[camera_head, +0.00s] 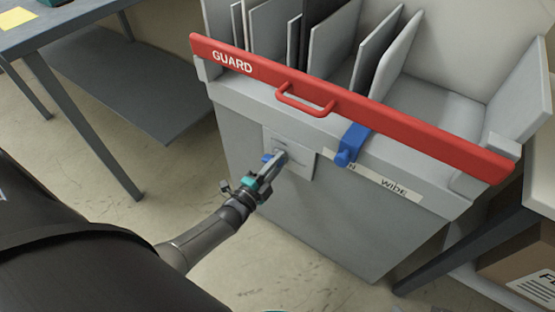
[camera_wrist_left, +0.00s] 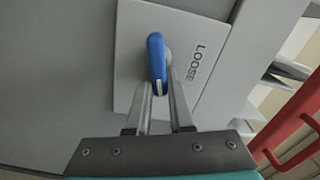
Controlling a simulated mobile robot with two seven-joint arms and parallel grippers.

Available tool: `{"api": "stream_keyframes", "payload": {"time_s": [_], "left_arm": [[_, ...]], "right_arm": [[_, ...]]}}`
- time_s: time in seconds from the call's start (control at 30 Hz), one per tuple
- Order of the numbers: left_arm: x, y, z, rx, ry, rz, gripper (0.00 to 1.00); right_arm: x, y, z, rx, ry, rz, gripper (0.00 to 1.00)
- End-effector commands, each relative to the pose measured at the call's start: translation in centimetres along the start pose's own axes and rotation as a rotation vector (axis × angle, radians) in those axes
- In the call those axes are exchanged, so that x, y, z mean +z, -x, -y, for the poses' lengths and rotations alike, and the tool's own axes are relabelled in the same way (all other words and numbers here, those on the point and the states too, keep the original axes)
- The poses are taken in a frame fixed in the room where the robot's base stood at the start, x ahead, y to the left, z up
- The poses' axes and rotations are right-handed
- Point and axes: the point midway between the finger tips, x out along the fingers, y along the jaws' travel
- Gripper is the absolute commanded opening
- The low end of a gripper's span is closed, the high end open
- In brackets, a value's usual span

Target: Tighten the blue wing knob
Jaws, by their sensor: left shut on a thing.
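The blue wing knob (camera_wrist_left: 156,55) stands on a light grey plate (camera_wrist_left: 203,23) on the machine's front. In the wrist view its wing runs up and down the picture, with a pale mark at its lower end. The word LOOSE (camera_wrist_left: 195,65) is printed to its right. My left gripper (camera_wrist_left: 160,88) has its fingers on either side of the knob's lower end and is shut on it. In the head view the gripper (camera_head: 277,160) mostly hides the knob, and a bit of blue (camera_head: 267,158) shows beside it. My right gripper is not in view.
A red GUARD bar (camera_head: 420,130) with a handle (camera_head: 305,100) crosses above the plate. A blue slider (camera_head: 352,144) sits right of the plate, over a label strip reading WIDE (camera_head: 392,187). A table (camera_head: 60,30) stands left, and a cardboard box (camera_head: 520,265) lies at lower right.

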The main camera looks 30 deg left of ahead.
Motion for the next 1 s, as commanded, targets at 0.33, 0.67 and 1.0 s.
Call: {"api": "stream_keyframes", "payload": {"time_s": [0.33, 0.67, 1.0], "left_arm": [[0.7, 0.4, -0.8, 0.014, -0.228, 0.015, 0.0], [0.9, 0.4, -0.9, 0.014, -0.317, 0.017, 0.0], [1.0, 0.4, -0.8, 0.014, -0.33, 0.016, 0.0]], "right_arm": [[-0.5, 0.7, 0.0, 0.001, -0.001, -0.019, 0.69], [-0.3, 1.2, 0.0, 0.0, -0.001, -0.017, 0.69], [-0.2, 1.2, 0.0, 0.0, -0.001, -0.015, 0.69]]}}
